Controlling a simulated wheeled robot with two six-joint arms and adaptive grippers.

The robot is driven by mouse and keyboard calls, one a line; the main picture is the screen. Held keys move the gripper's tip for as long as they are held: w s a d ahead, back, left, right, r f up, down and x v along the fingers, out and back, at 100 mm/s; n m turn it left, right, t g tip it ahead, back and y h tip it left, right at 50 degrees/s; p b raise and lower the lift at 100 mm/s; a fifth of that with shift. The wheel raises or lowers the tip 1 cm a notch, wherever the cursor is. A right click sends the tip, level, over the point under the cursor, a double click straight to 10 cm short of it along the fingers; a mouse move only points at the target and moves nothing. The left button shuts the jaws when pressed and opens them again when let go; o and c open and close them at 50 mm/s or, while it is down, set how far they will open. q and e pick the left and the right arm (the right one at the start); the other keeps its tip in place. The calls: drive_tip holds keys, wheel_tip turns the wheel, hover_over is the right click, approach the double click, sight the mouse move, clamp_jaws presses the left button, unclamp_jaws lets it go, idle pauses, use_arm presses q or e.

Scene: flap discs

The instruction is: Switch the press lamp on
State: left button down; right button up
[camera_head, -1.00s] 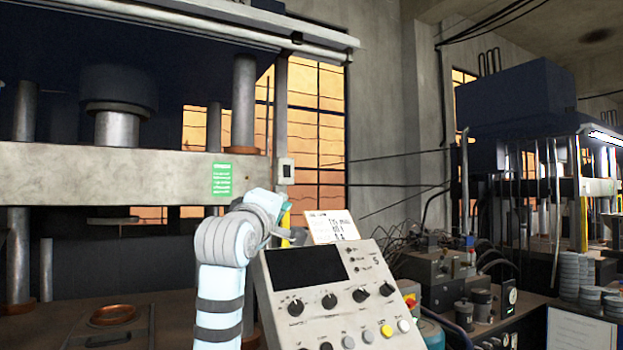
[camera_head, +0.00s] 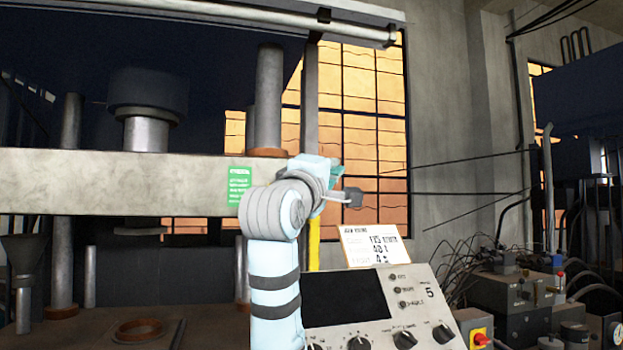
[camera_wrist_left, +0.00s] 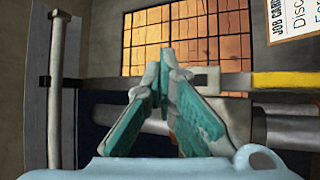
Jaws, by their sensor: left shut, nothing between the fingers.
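The press lamp (camera_head: 270,12) is a long tube under the top edge of the press; it looks dull and unlit. It also shows upright at the left of the left wrist view (camera_wrist_left: 55,110). A pale switch box (camera_wrist_left: 212,78) on the post shows in the left wrist view, partly covered by my fingers. In the head view my left wrist hides that box. My left gripper (camera_wrist_left: 163,58) has teal fingers, shut and empty, in front of the box; contact cannot be told. In the head view the gripper (camera_head: 336,174) is at the post. My right gripper is out of view.
The control console (camera_head: 380,310) stands below right of my left arm, with a job card (camera_head: 373,245) behind it. The post has a yellow lower part (camera_head: 314,243). The pale press beam (camera_head: 120,183) lies left of my wrist. Cables and hydraulic blocks are at the right.

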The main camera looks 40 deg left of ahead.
use_arm(q)
drive_tip(key=w+a+f+p, duration=0.2)
drive_tip(key=w+a, duration=0.5)
drive_tip(key=shift+w+p, duration=0.2)
drive_tip(key=shift+p, duration=0.2)
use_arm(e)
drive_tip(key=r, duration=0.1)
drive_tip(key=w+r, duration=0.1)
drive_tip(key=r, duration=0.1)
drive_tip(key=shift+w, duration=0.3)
use_arm(q)
drive_tip(key=shift+s, duration=0.2)
drive_tip(key=shift+w, duration=0.1)
drive_tip(key=shift+w+a, duration=0.2)
drive_tip(key=shift+a, duration=0.15)
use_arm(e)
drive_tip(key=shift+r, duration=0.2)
use_arm(q)
drive_tip(key=shift+w+a+p, duration=0.2)
drive_tip(key=shift+p, duration=0.15)
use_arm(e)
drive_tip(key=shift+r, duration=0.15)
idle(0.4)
use_arm(q)
drive_tip(key=shift+d, duration=0.1)
